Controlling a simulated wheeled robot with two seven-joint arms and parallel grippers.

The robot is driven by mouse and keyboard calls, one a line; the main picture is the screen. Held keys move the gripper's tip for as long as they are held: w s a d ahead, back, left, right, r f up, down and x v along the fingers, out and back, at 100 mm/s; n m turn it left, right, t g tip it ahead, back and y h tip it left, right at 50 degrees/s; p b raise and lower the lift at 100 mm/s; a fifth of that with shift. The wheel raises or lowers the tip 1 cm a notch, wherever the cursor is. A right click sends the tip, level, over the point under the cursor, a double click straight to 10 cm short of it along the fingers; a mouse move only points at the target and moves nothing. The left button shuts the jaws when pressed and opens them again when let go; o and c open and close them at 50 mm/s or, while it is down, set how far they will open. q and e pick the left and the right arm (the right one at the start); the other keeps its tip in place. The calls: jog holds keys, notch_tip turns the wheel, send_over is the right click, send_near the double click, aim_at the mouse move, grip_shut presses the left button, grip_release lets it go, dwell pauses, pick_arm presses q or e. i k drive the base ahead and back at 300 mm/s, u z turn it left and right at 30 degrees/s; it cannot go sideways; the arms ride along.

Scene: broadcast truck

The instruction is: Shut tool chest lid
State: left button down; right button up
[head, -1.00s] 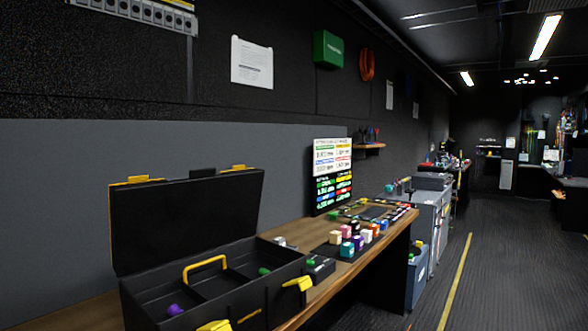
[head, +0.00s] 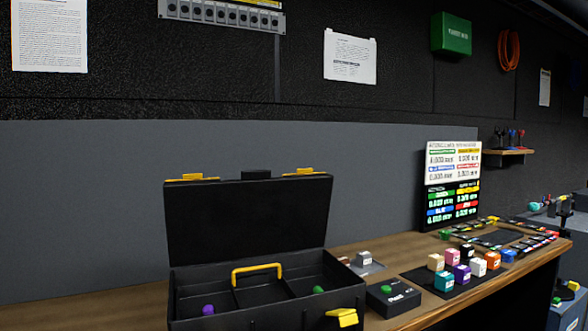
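The tool chest (head: 268,304) is black and stands on the wooden bench, left of the picture's middle. Its lid (head: 248,219) is open and stands nearly upright at the back, with yellow catches along its top edge. A yellow handle (head: 257,268) shows inside the chest. A purple item (head: 208,310) and a green item (head: 318,290) lie in its compartments. A yellow front latch (head: 342,317) is at the lower right. The chest's lower front is cut off by the frame. Neither of my grippers shows in the head view.
The wooden bench (head: 410,246) runs along the wall. Right of the chest are a black box with a green button (head: 392,298), several colored blocks (head: 461,274) on a dark mat and a colored display board (head: 451,188). The space above the chest is clear.

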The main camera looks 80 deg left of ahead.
aim_at(256, 214)
jog(key=i, duration=1.7)
jog(key=u, duration=1.9)
